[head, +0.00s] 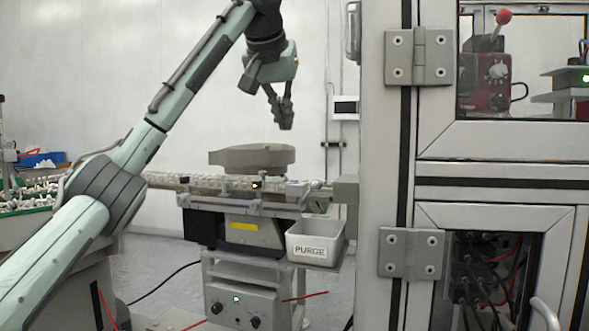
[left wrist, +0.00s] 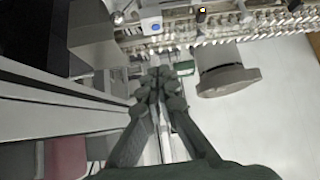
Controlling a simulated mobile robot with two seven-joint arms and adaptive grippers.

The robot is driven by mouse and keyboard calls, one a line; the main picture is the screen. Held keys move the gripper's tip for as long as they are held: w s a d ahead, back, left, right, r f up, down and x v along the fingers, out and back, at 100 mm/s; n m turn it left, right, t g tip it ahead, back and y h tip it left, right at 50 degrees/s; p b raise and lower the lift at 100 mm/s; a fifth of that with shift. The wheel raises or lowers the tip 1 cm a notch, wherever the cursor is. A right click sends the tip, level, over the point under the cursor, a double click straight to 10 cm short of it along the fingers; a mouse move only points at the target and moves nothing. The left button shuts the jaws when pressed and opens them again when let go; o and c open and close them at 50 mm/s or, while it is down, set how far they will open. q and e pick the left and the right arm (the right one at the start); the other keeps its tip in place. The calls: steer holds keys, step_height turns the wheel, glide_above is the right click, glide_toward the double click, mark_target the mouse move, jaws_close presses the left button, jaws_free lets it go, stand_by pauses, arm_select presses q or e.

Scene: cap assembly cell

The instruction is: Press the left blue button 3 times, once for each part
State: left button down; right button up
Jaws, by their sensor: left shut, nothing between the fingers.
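My left gripper (head: 284,120) hangs fingers down in the air above the conveyor in the head view, and its fingers are shut and empty. In the left wrist view the closed fingertips (left wrist: 158,82) are in the middle, apart from everything. A small white box with a blue button (left wrist: 155,27) shows above the fingertips in the left wrist view, beside the conveyor. In the head view a small pale bluish box (head: 297,185) sits on the front rail of the conveyor, below the gripper. Only one blue button is clear. My right gripper is not in view.
A round grey bowl (head: 252,156) stands behind the conveyor (head: 205,185), which carries many small pale parts. A white PURGE bin (head: 314,243) hangs in front. A grey-framed cabinet (head: 384,150) closes off the right. A control box (head: 240,303) is below.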

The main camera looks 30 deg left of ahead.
arm_select(q)
steer(key=p, duration=0.1)
glide_above(292, 185)
steer(key=f, duration=0.7)
steer(key=shift+w+a+f, duration=0.1)
steer(key=shift+w, duration=0.15)
step_height(292, 185, down, 3)
steer(key=shift+r, duration=0.2)
steer(key=shift+f, duration=0.7)
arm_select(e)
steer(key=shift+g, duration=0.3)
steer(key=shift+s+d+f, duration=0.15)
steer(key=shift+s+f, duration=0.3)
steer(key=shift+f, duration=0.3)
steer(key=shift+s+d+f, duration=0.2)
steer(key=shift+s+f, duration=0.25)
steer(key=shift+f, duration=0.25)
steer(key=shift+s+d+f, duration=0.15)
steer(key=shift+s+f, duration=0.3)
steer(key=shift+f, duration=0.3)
arm_select(q)
steer(key=shift+s, duration=0.1)
